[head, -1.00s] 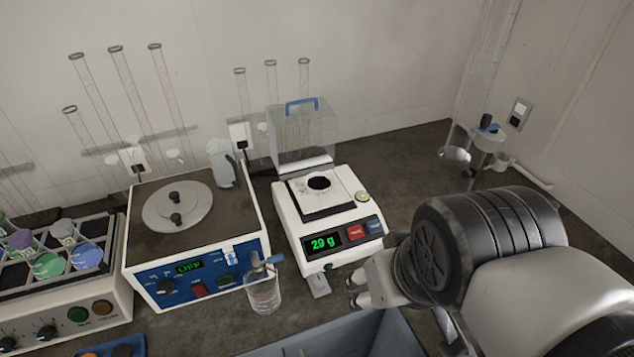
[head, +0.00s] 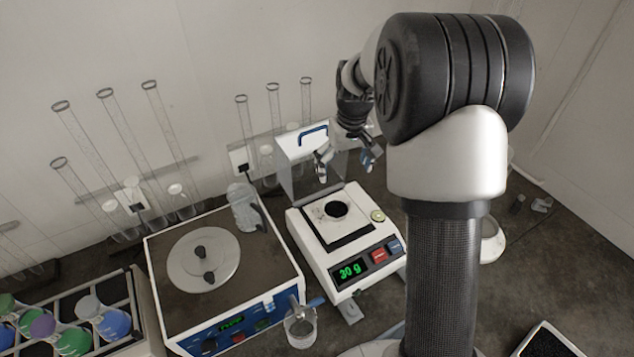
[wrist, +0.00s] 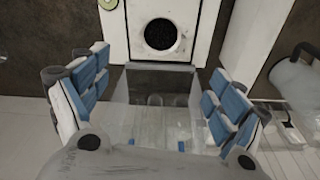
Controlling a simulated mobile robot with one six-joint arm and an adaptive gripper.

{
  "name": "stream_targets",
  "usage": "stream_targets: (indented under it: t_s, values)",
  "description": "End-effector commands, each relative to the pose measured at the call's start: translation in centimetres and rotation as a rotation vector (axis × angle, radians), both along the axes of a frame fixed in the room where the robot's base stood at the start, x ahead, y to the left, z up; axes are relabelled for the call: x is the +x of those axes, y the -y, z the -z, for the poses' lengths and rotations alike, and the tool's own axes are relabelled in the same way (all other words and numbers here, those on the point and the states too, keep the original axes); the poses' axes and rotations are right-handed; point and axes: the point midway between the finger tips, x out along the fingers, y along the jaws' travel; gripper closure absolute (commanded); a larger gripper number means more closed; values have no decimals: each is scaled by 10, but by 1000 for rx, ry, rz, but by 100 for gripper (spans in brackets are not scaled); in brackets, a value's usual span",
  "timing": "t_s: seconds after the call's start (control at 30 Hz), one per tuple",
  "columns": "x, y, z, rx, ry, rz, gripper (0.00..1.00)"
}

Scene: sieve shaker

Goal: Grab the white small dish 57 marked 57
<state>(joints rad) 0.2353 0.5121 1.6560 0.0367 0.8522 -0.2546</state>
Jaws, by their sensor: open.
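A small white dish (head: 324,211) holding dark material sits on the pan of the balance (head: 300,222). No number on it can be read. In the wrist view the dish (wrist: 161,52) appears at top centre, beyond the gap between my fingers. My gripper (head: 345,163) is open and empty. It hangs above and behind the dish, near the clear draft cover at the back of the balance. In the wrist view my gripper (wrist: 155,95) shows blue-padded fingers spread wide on both sides, apart from the dish. The balance display reads 30 g.
The clear cover with a blue handle (head: 313,135) stands close by my fingers. Left is a blue-fronted device with a round lid (head: 204,260), a wash bottle (head: 246,207) and a beaker (head: 300,332). A rack of coloured flasks (head: 85,318) is at lower left.

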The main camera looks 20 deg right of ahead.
Motion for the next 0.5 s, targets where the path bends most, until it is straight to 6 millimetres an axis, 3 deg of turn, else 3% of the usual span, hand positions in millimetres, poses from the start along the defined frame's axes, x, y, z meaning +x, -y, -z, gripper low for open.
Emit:
stream_targets:
  t_s: [0.17, 0.5]
  values:
    - [4, 2, 20, 2, -7, 0, 11]
    - [12, 2, 94, 2, -7, 0, 11]
